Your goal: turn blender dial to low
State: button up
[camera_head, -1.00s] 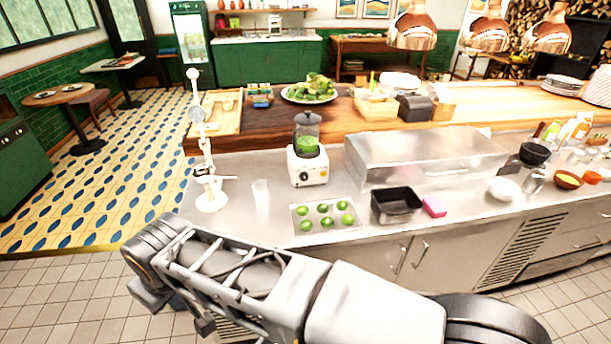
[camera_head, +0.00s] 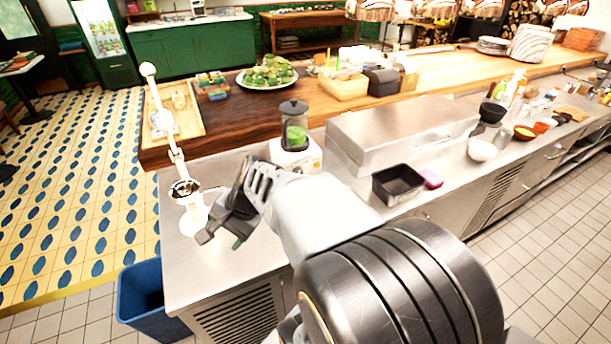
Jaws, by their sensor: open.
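The blender (camera_head: 294,134) stands on the steel counter, with a white base (camera_head: 300,156), a clear jar holding something green, and a dark lid. My arm covers the lower front of the base, so the dial's setting cannot be read. My gripper (camera_head: 222,240) is in front of the blender and to its left, over the counter near the white juicer stand. It is open and apart from the blender. A bit of green shows at its fingers; I cannot tell whether it is a lime behind them.
A white lever juicer (camera_head: 183,188) stands to the left of my gripper. A steel box (camera_head: 395,130) and a black bin (camera_head: 398,184) are to the right. A blue bin (camera_head: 150,300) is on the floor. The tray of limes is hidden by my arm.

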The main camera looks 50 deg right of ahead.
jog(key=w+d+f+m+t+y, duration=0.2)
jog(key=w+d+f+m+t, duration=0.15)
jog(key=d+m, duration=0.6)
jog(key=s+d+f+m+t+h+b, duration=0.1)
jog(key=d+f+m+t+h, duration=0.15)
jog(key=d+m, duration=0.6)
jog(key=s+d+f+m+t+h, duration=0.1)
jog(key=d+f+m+t+h, duration=0.2)
jog(key=d+m, duration=0.55)
jog(key=s+d+f+m+t+h+b, duration=0.1)
jog(key=d+f+m+h, duration=0.1)
jog(key=d+m+h, duration=0.5)
jog(key=w+d+f, duration=0.1)
jog(key=w, duration=0.3)
jog(key=w+d+f+m+y+p, duration=0.1)
jog(key=w, duration=0.3)
jog(key=w+d+f+y+p, duration=0.1)
jog(key=w+d, duration=0.1)
jog(key=w, duration=0.1)
jog(key=shift+w+f+m, duration=0.25)
jog(key=shift+w+m, duration=0.1)
jog(key=shift+w, duration=0.05)
jog(key=shift+c, duration=0.3)
